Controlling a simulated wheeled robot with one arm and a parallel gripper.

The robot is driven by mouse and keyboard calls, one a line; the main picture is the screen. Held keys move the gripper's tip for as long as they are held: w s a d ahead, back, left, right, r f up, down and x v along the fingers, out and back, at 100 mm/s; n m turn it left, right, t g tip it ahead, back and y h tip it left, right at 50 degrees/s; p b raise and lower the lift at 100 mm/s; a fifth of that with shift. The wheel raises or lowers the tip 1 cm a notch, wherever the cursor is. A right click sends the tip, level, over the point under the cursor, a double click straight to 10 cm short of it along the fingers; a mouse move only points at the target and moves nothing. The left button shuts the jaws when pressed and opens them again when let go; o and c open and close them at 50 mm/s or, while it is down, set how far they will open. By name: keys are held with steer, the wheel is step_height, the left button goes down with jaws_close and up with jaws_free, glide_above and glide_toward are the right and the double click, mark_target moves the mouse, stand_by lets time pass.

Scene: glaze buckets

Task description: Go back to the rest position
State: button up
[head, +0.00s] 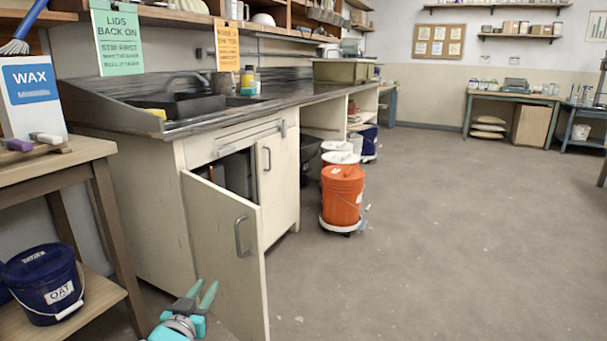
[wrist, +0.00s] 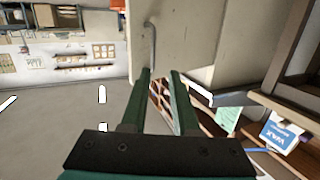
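My gripper (head: 206,285) is low in the head view, just in front of the open cream cabinet door (head: 228,262). Its green fingers stand apart with nothing between them, as the wrist view also shows (wrist: 160,73). The door hangs wide open on the sink cabinet (head: 147,200), with a grey bar handle (head: 241,237) on its face. In the wrist view the handle (wrist: 150,45) lies beyond the fingertips, apart from them. Part of the dark cabinet inside shows behind the door.
A wooden table (head: 82,165) stands left with a wax box (head: 33,97) and a blue OAT bucket (head: 45,285) on its lower shelf. An orange bucket (head: 342,195) stands on a dolly right of the cabinet. The floor (head: 440,230) at the right is clear.

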steer(key=s+d+f+n+g+y, duration=0.1)
steer(key=s+d+g+y, duration=0.1)
steer(key=d+g, duration=0.35)
steer(key=s+d+f+n+g+y, duration=0.1)
steer(key=s+d+g+y, duration=0.2)
steer(key=d, duration=0.4)
steer(key=s+d+f+g+h, duration=0.1)
steer(key=s+d+g, duration=0.4)
steer(key=s+d, duration=0.7)
steer(key=s+d+g+h, duration=0.2)
steer(key=s+d+g, duration=0.3)
steer(key=s+d, duration=0.7)
steer(key=s, duration=0.6)
steer(key=shift+f+m+h, duration=0.3)
steer(key=shift+f+h, duration=0.05)
steer(key=shift+h, duration=0.05)
steer(key=shift+a, duration=0.1)
